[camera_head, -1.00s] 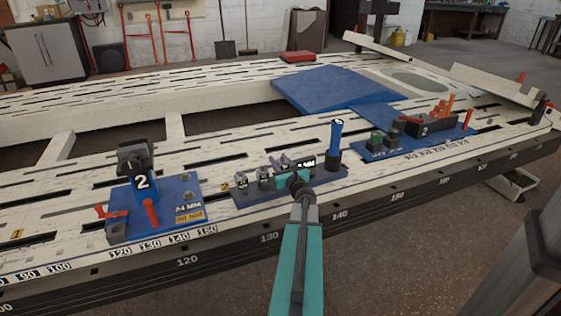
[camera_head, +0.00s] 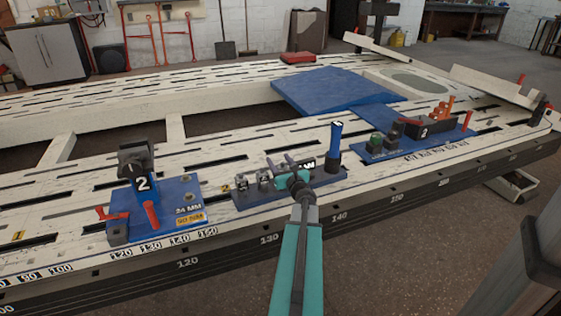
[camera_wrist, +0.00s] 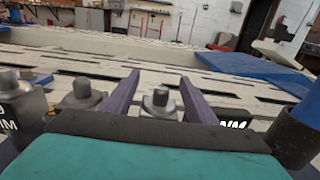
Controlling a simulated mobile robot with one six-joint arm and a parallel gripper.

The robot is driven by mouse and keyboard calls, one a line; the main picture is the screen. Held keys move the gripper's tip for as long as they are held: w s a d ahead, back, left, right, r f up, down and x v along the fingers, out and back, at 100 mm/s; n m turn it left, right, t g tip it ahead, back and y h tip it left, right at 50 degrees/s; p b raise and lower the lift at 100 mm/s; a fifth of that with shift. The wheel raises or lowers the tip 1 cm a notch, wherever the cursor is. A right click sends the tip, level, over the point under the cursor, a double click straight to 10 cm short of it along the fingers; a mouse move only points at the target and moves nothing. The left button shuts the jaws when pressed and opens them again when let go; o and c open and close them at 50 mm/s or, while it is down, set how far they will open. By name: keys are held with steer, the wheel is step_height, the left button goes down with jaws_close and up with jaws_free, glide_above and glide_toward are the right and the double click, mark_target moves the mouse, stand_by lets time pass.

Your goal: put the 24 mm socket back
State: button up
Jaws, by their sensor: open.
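A dark socket rack (camera_head: 240,203) lies along the bench's front, with metallic sockets on it. Two sockets (camera_head: 242,182) (camera_head: 264,177) stand left of my gripper (camera_head: 280,162). My gripper is open over the rack's middle. In the wrist view a silver socket-like piece (camera_wrist: 160,103) stands upright in line with the gap between my fingers (camera_wrist: 160,78); I cannot tell how deep it sits between them. Two more silver pieces (camera_wrist: 80,96) (camera_wrist: 28,98) stand to the left. Rack labels are partly hidden, so I cannot tell which socket is 24 mm.
A blue plate (camera_head: 180,190) marked 24 MM carries a clamp (camera_head: 137,163) and red handles at left. A blue upright tool (camera_head: 335,143) stands at the rack's right end. Another blue plate (camera_head: 365,155) holds tools farther right. A blue panel (camera_head: 325,88) lies behind.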

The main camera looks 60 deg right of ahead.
steer(key=shift+r+p, duration=0.3)
steer(key=shift+r, duration=0.15)
steer(key=p+v, duration=0.1)
steer(key=v, duration=1.1)
steer(key=shift+f, duration=0.25)
